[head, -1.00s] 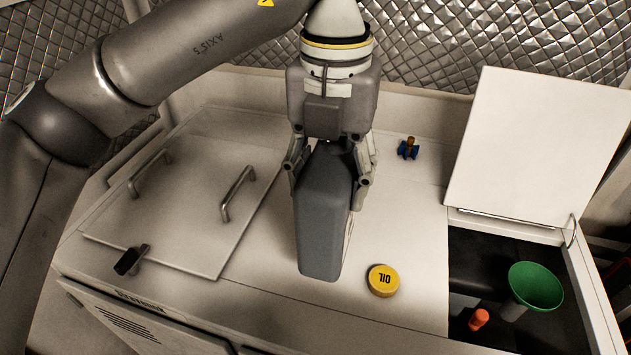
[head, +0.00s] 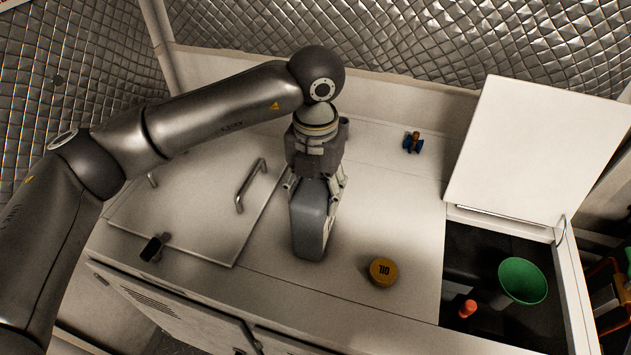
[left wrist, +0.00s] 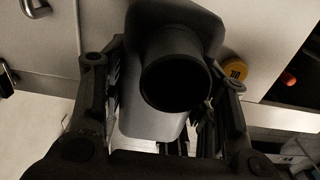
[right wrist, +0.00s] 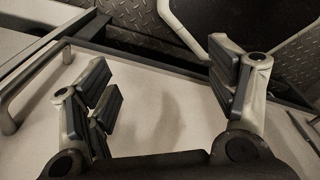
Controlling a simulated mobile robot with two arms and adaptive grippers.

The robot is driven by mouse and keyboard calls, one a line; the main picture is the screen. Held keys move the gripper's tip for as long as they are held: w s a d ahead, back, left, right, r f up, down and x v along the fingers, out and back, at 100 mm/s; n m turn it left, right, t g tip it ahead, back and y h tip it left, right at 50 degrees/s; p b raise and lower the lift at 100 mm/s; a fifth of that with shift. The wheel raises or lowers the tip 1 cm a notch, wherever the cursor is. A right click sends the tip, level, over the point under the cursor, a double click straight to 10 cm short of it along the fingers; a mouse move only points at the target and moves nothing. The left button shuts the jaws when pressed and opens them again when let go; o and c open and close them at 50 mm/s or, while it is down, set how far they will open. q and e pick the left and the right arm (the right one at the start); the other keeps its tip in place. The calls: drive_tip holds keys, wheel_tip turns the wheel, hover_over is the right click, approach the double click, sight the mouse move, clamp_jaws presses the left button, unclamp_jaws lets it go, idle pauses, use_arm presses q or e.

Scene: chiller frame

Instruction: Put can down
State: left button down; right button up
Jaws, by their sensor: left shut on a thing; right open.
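The can (head: 309,228) is a tall dark-grey container. It is upright on or just above the pale counter (head: 395,215), left of the yellow oil cap; I cannot tell whether its base touches. My left gripper (head: 315,186) is shut on its top from above. In the left wrist view the can's open dark round neck (left wrist: 176,82) shows between the fingers, and its base is hidden. My right gripper (right wrist: 165,95) is open and empty in the right wrist view, over a pale panel. It is not in the head view.
The yellow oil cap (head: 383,271) lies right of the can. At right, an open bay under a raised white lid (head: 537,150) holds a green funnel (head: 523,281) and orange cap (head: 467,309). A handled panel (head: 205,220) is left.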

use_arm(q)
drive_tip(key=shift+f, duration=0.15)
drive_tip(key=c, duration=0.6)
unclamp_jaws()
drive_tip(key=shift+o, duration=0.2)
use_arm(e)
drive_tip(key=shift+w+a+f, duration=0.1)
drive_tip(key=shift+w+f, duration=0.1)
drive_tip(key=shift+w, duration=0.3)
drive_tip(key=shift+a+r, duration=0.1)
use_arm(q)
drive_tip(key=shift+r, duration=0.3)
wheel_tip(320, 180, up, 11)
drive_tip(key=b, duration=0.5)
drive_tip(key=shift+d+f, duration=0.1)
drive_tip(key=shift+f, duration=0.1)
drive_tip(key=shift+r+b, duration=0.3)
drive_tip(key=shift+r, duration=0.3)
use_arm(e)
wheel_tip(320, 180, down, 5)
drive_tip(key=shift+s+f, duration=0.1)
drive_tip(key=shift+f, duration=0.05)
use_arm(q)
drive_tip(key=shift+f, duration=0.1)
use_arm(e)
drive_tip(key=shift+d, duration=0.2)
